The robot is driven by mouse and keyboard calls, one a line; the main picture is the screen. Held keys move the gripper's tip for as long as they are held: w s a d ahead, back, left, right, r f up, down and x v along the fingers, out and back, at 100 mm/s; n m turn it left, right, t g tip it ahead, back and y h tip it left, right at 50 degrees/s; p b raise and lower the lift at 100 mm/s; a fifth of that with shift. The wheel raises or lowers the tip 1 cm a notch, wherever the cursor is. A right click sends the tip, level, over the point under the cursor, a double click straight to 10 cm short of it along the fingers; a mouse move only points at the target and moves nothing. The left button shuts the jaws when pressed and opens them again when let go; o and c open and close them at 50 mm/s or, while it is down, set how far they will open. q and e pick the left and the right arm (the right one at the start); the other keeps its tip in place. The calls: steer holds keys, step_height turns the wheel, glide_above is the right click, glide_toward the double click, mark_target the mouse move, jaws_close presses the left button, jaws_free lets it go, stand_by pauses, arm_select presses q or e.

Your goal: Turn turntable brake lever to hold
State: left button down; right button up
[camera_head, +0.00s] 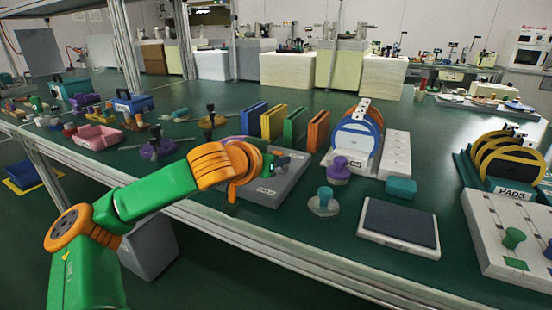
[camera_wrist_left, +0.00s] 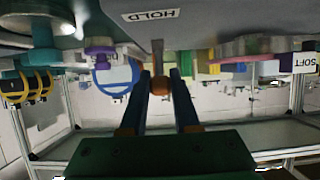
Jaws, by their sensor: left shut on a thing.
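The turntable's grey base (camera_head: 280,190) sits near the table's front edge, with a small white label on its front. My left gripper (camera_head: 272,160) reaches over the base from the left and hides much of its top. In the left wrist view, which looks upside down, my left gripper (camera_wrist_left: 161,85) is shut on the brake lever (camera_wrist_left: 157,52), around its orange end. The lever's stem runs to the grey base (camera_wrist_left: 205,12), close to the HOLD label (camera_wrist_left: 150,15). The lever's exact setting cannot be told. My right gripper is not in view.
Blue, yellow, green and orange upright plates (camera_head: 294,128) stand behind the base. A purple knob (camera_head: 338,169), a clear disc with a teal knob (camera_head: 324,202) and a dark flat pad (camera_head: 399,225) lie to the right. A pink tray (camera_head: 97,137) is at left.

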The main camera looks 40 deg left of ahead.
arm_select(q)
steer(key=shift+f, duration=0.2)
stand_by(0.7)
steer(key=c, duration=0.6)
jaws_free()
steer(key=shift+r, duration=0.1)
steer(key=shift+c, duration=0.2)
steer(key=shift+r, duration=0.1)
steer(key=v, duration=0.7)
steer(key=shift+s, duration=0.1)
